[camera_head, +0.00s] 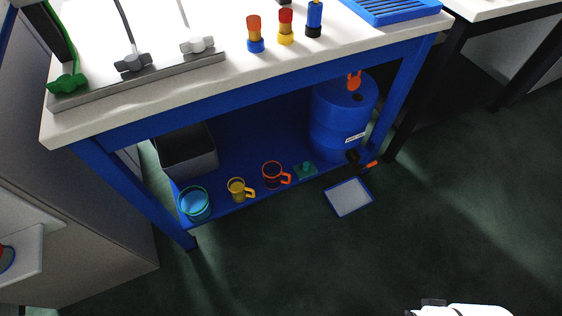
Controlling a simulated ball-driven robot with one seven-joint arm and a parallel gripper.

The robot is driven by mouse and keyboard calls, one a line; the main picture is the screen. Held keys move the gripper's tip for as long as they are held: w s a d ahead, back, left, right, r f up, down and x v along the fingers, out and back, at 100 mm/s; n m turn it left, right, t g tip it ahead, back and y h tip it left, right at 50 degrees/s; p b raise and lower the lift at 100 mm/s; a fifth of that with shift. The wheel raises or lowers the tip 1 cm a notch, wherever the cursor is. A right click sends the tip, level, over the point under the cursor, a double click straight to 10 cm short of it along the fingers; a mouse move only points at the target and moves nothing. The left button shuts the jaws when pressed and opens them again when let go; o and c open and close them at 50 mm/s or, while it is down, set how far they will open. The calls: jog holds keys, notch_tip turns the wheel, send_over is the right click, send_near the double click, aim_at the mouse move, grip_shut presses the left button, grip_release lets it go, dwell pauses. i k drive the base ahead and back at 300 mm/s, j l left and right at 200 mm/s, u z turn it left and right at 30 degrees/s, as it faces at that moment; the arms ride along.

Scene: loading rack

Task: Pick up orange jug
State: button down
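The orange jug (265,180) stands upright on the blue lower shelf of the bench, near the shelf's front edge. It looks like a mug with a dark body, an orange rim and an orange handle on its right side. Its inside is too dark to make out. A white part of my arm shows at the bottom right edge, far from the jug. My gripper's fingers are not in view.
A yellow mug (236,191) stands left of the jug, a small green object (305,170) right. Further out are a teal-rimmed bowl (194,215) and a large blue drum (335,118). The white bench top (230,85) overhangs the shelf. Open floor (310,255) lies in front.

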aim_at(272, 173)
jog(key=i+j, duration=0.3)
jog(key=j, duration=0.15)
jog(key=i+j+z, duration=0.1)
jog(key=i+j, duration=0.5)
jog(key=j, duration=0.25)
jog(key=i+j+z, duration=0.1)
jog(key=i+j, duration=0.2)
jog(key=j, duration=0.15)
